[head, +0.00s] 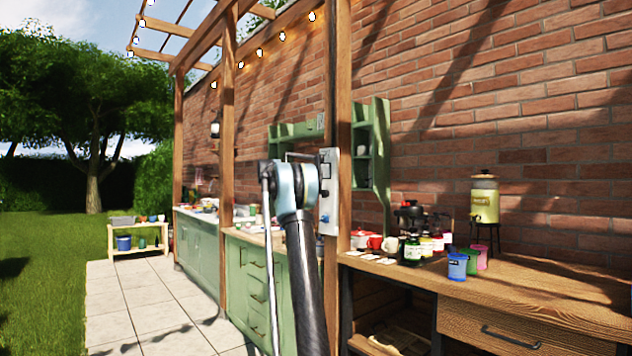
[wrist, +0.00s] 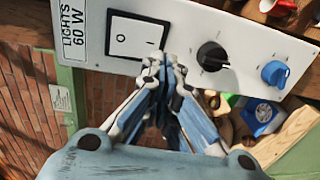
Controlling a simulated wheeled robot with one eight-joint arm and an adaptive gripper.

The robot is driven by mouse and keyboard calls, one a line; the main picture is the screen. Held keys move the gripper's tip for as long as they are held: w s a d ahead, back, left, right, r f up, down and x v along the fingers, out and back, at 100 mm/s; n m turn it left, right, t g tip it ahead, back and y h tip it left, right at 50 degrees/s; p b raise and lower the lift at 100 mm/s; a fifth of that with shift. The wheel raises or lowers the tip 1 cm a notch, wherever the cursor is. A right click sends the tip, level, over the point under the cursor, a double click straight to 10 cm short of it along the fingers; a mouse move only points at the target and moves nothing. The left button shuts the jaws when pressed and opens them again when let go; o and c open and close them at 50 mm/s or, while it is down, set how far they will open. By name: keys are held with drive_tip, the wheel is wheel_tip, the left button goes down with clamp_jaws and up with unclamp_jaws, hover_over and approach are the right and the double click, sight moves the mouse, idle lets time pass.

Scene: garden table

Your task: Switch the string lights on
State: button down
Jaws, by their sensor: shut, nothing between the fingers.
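The white control panel (wrist: 255,50) fills the top of the wrist view, with a "LIGHTS 60 W" label (wrist: 73,32) at its left end. Beside the label is a white rocker switch (wrist: 136,36) in a black frame, marked O and I. My gripper (wrist: 165,66) is shut and empty, its fingertips at the frame's lower right corner, near the I side. I cannot tell whether they touch. In the head view the panel (head: 328,200) is on a wooden post, partly behind my arm. The string lights (head: 259,52) hang along the pergola; their bulbs look bright, with an orange glow on the wall.
A black knob (wrist: 212,56) and a blue knob (wrist: 274,73) sit right of the switch on the same panel. A wooden counter (head: 560,285) with cups, jars and a drink dispenser (head: 485,200) stands to the right. Paving (head: 150,305) lies clear at left.

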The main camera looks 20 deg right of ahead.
drive_tip(key=f+v, duration=0.1)
drive_tip(key=v, duration=0.7)
drive_tip(key=shift+s+a+f, duration=0.15)
drive_tip(key=shift+a+f, duration=0.15)
drive_tip(key=shift+a, duration=0.05)
